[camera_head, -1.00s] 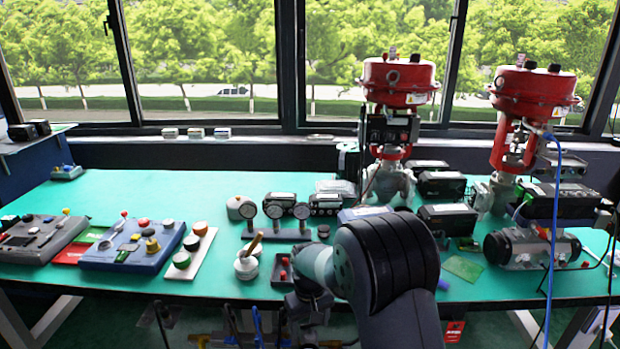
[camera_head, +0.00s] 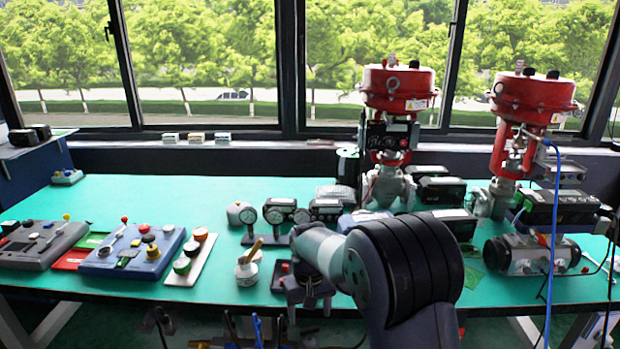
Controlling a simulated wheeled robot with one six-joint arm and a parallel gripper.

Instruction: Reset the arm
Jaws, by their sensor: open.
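My arm (camera_head: 405,265) reaches in from the bottom right of the head view, over the front of the green table. Its light grey wrist section (camera_head: 318,248) points left, toward the dark gripper (camera_head: 308,298). The gripper hangs at the front edge of the table, in front of a small dark box with a red button (camera_head: 281,268). It is open and I see nothing in it, though its fingertips are small and hard to make out. A white pot with a wooden-handled tool (camera_head: 247,268) stands just left of it.
Two gauges on a stand (camera_head: 272,226) are behind the gripper. Control boxes (camera_head: 128,252) and a strip of buttons (camera_head: 192,258) lie to the left. Two red-topped valves (camera_head: 398,88) (camera_head: 533,97) stand at the right. The left rear of the green table (camera_head: 150,193) is clear.

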